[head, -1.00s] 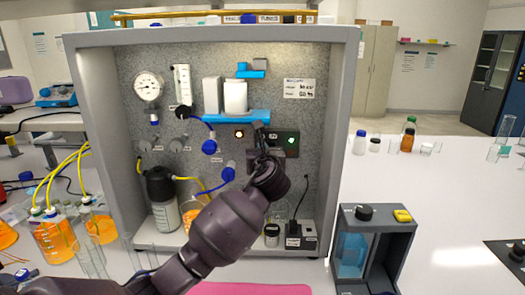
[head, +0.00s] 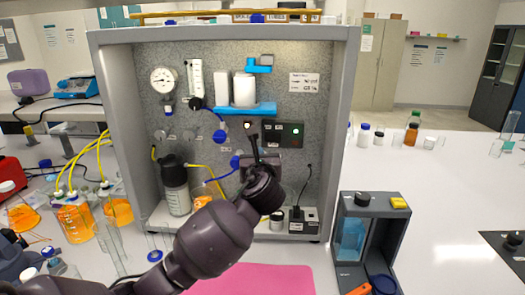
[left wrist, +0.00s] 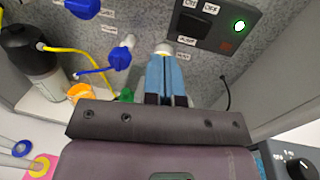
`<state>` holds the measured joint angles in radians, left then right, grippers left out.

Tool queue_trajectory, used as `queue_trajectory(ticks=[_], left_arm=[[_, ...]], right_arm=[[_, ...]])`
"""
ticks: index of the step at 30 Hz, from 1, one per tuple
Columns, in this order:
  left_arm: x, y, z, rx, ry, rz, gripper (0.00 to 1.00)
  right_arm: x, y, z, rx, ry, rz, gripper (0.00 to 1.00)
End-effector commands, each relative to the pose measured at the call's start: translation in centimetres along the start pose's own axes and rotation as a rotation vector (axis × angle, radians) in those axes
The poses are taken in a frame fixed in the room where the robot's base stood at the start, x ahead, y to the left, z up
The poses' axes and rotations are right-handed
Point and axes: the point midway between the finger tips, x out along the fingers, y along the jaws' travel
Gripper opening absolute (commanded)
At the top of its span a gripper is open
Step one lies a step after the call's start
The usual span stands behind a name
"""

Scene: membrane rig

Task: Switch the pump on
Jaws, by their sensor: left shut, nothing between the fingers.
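The black switch panel (head: 291,135) is on the back wall of the grey cabinet. In the left wrist view, the panel (left wrist: 222,30) shows ON and OFF labels above a dark switch (left wrist: 193,22). A PUMP label (left wrist: 187,41) is below it and a lit green lamp (left wrist: 240,25) to its right. My left gripper (left wrist: 164,56) is shut and empty, its fingertips just below and left of the PUMP label in that view. In the head view my left gripper (head: 257,150) covers part of the panel and hides the switch. Contact with the wall cannot be told.
The grey cabinet (head: 341,120) surrounds the wall fittings. Blue valves, yellow tubing and a dark-capped bottle (head: 175,185) are left of my gripper. A blue shelf (head: 246,109) with white cylinders is above. A grey device (head: 369,230) stands right; a pink mat (head: 260,280) lies in front.

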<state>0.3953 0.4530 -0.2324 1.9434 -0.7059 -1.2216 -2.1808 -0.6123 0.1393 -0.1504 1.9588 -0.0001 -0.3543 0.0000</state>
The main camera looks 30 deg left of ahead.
Motion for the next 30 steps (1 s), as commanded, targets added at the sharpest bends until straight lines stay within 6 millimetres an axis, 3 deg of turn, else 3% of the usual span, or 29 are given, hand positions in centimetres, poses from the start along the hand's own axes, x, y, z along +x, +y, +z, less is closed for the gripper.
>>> queue_trajectory(ticks=[9, 30], left_arm=[[-2.9, 1.0, 0.1, 0.0, -0.001, 0.0, 0.0], [-3.1, 1.1, 0.1, 0.0, 0.0, 0.0, 0.0]], right_arm=[[0.1, -0.1, -0.3, 0.001, 0.01, 0.0, 0.43], [0.1, 0.0, 0.2, -0.001, 0.0, 0.001, 0.43]])
